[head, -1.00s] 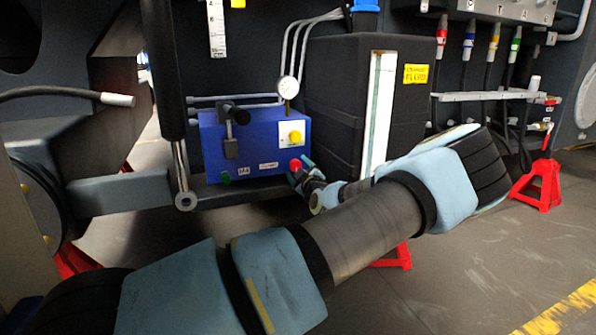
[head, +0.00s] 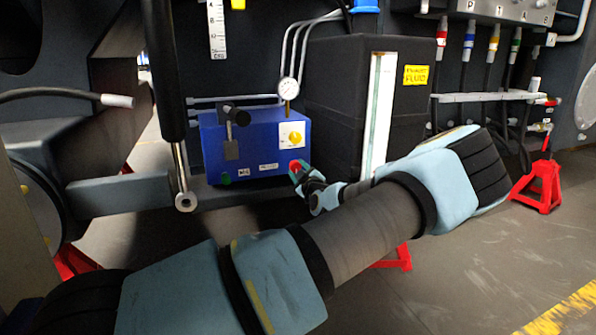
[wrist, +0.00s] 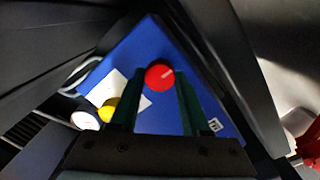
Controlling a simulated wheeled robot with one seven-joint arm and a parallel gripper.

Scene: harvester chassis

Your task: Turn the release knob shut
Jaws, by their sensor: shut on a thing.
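The release knob, which I take to be the red round knob (head: 295,165), is on the lower right of the front of the blue box (head: 212,160). In the wrist view the red knob (wrist: 159,77) shows a pale line on its face and sits between my fingertips. My gripper (head: 299,171) reaches it from the right and is shut on it. In the wrist view the two dark green fingers of my gripper (wrist: 160,82) stand on either side of the knob. The fingers hide part of the knob's sides.
A yellow knob (head: 295,138) on a white plate is just above the red knob. A gauge (head: 288,89) with pipes rises above the box. A black lever (head: 231,130) stands on its left. A tall dark tank (head: 335,110) is close on the right of my gripper.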

